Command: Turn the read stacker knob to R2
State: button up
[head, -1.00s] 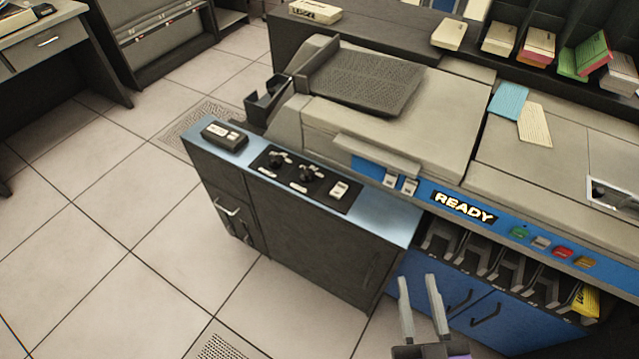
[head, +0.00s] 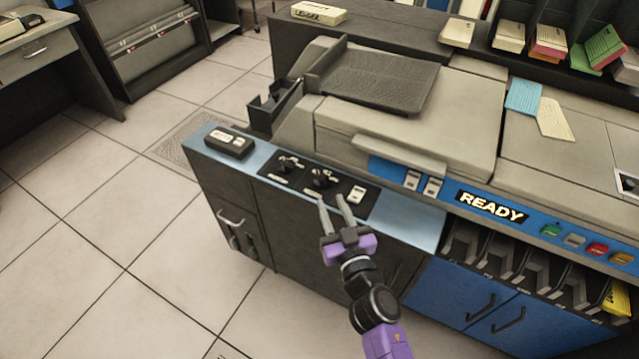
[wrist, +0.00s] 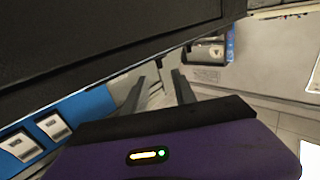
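Two black rotary knobs, a left knob (head: 289,163) and a right knob (head: 323,178), sit on a black control panel (head: 268,170) on the light-blue console top. White labels lie below them but are too small to read, so I cannot tell which is the read stacker knob or where it points. My gripper (head: 331,201) is open and empty, its fingertips just in front of the panel, below the right knob in the picture and apparently apart from it. In the wrist view my gripper (wrist: 158,80) also shows parted fingers; no knob is clear there.
A white switch (head: 356,194) stands right of the knobs. A black box (head: 228,142) sits at the console's left end. A grey overhanging ledge (head: 398,156) and two white switches (head: 422,183) are behind, near a READY sign (head: 491,206). Floor in front is open.

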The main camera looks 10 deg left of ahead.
aim_at(322, 182)
jog(key=b+x, duration=0.2)
jog(key=x, duration=0.5)
jog(key=shift+w+a, duration=0.15)
jog(key=shift+w, duration=0.05)
grip_shut()
